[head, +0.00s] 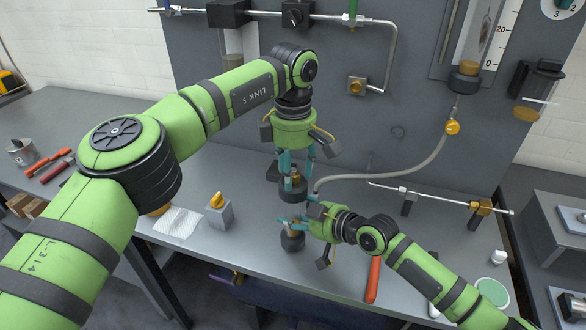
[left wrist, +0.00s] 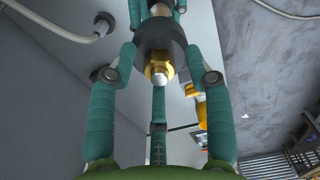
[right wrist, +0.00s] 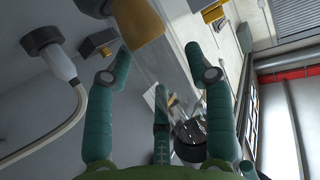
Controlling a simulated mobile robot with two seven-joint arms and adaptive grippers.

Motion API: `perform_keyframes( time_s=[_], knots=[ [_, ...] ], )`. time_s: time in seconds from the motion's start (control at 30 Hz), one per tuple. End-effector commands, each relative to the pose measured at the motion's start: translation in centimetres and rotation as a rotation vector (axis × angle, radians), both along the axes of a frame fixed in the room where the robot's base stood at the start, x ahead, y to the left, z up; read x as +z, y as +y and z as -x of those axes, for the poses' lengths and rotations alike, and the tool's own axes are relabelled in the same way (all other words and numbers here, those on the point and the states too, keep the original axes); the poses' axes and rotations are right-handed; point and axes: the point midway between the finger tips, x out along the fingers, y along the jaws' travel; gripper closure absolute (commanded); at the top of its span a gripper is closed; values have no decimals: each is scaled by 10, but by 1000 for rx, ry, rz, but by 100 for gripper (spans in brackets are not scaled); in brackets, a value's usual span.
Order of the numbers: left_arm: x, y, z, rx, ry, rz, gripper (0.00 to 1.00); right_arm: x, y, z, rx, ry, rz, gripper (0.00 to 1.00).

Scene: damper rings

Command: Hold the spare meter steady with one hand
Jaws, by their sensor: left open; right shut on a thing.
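The spare meter, with a clear tube (right wrist: 148,62) and dark end caps, stands about upright over the bench. In the head view its upper cap (head: 293,189) with a brass fitting shows under my left gripper, and its lower cap (head: 292,241) under my right gripper. My right gripper (head: 299,212) is shut on the meter; its fingers hide part of the tube. My left gripper (head: 295,162) is open, with its fingers either side of the brass fitting (left wrist: 158,68). I cannot tell whether the lower cap touches the bench.
A pale hose (head: 420,166) runs from the panel meter to near the spare meter's top. A grey block with a yellow knob (head: 219,212) and a white cloth (head: 178,222) lie left. A pipe on stands (head: 440,195) and a red-handled tool (head: 373,279) lie right.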

Motion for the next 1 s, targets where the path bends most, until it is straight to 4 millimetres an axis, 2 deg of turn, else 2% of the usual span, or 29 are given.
perform_keyframes(
  time_s=[0.4,0.83,1.0],
  knots=[
    [16,0,0,0,-1,0,49,-1,0,0,1,2,0,96],
    [21,0,0,0,-1,0,49,0,0,0,1,2,0,96],
    [36,-1,0,1,-3,1,49,0,0,0,1,2,0,96]
  ],
)
